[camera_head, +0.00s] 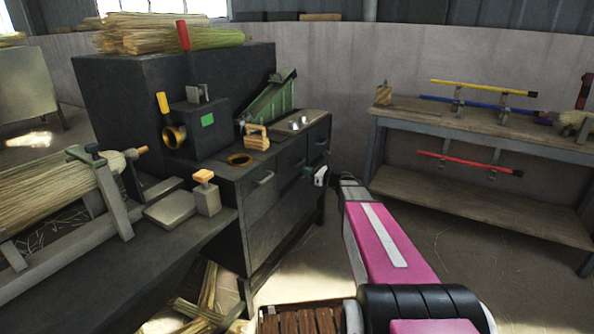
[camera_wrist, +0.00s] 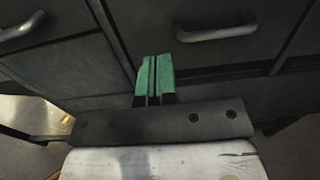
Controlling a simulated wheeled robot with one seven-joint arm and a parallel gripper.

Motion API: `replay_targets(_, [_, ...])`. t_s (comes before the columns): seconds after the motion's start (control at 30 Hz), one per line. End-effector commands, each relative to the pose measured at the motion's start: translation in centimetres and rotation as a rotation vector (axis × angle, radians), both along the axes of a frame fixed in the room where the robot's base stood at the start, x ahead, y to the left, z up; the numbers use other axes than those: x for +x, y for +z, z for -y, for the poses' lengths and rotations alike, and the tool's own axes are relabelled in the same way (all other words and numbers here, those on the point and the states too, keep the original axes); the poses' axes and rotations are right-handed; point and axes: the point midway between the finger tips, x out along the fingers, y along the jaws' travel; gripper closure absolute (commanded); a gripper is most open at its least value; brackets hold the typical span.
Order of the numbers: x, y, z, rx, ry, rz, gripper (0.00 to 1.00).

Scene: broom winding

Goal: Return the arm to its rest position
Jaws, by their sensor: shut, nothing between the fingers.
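My gripper (camera_wrist: 154,75) has green fingers pressed together with nothing between them. In the wrist view it faces the dark drawer fronts of a cabinet (camera_wrist: 85,68). In the head view my pink arm reaches forward from the lower right. Its end (camera_head: 320,176) is beside the right side of the dark cabinet (camera_head: 258,225), near the drawers. I cannot tell from these views whether it touches the cabinet.
A bench (camera_head: 41,278) with a straw bundle (camera_head: 45,207) stands at the left. A wooden table (camera_head: 410,115) holding coloured broom handles stands at the back right. A crate of brown pieces (camera_head: 300,320) is at the bottom. Open floor (camera_head: 455,245) lies right of my arm.

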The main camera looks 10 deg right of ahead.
Motion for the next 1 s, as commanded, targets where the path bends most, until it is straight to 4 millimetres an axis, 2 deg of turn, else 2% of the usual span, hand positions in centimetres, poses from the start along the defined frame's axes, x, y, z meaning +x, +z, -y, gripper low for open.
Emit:
replay_targets(0.03, [-0.9, 0.0, 1.0, 0.0, -0.002, 0.0, 1.0])
replay_targets(0.2, [-2.5, 0.0, 3.2, -0.001, -0.001, -0.001, 1.0])
replay_targets(0.43, [-3.5, -0.1, 4.4, -0.009, 0.003, 0.001, 1.0])
replay_targets(0.57, [-4.8, -0.9, 3.4, -0.096, 0.036, 0.025, 1.0])
replay_targets(0.67, [-6.7, -2.2, 1.6, -0.24, 0.097, 0.069, 1.0])
replay_targets(0.83, [-11.4, -5.4, -1.3, -0.573, 0.272, 0.191, 1.0])
replay_targets(1.0, [-16.9, -8.6, -2.7, -0.923, 0.526, 0.347, 1.0])
